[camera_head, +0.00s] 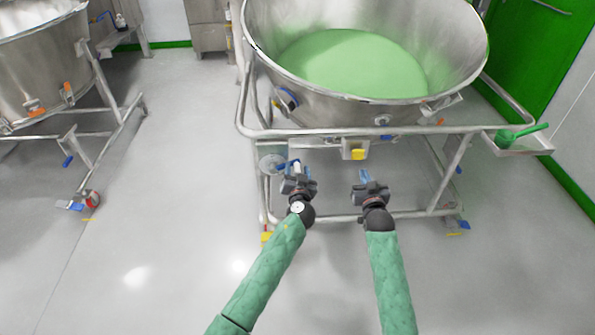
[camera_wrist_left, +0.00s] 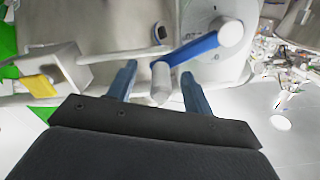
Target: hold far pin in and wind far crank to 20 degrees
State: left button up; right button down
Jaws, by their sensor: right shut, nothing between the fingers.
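The crank has a blue arm on a pale round disc; in the left wrist view the blue arm (camera_wrist_left: 195,48) runs from a white hub (camera_wrist_left: 230,32) down to a grey handle (camera_wrist_left: 160,85). In the head view the disc (camera_head: 270,163) shows at the vessel frame's near left. My left gripper (camera_head: 294,168) is at the crank; its blue fingers (camera_wrist_left: 160,90) are apart, with the handle between them and gaps visible on both sides. My right gripper (camera_head: 364,176) is shut and empty, below a yellow-fronted grey block (camera_head: 357,154). I cannot tell which part is the pin.
A steel vessel (camera_head: 300,95) holding green material sits in a tubular frame (camera_head: 300,133) above both grippers. Another vessel (camera_head: 35,70) on a stand is at left. The floor in front is clear.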

pick_arm(q)
jog(key=shift+s, duration=0.1)
jog(key=s, duration=1)
dwell(0.3)
jog(key=shift+a, duration=0.1)
dwell(0.4)
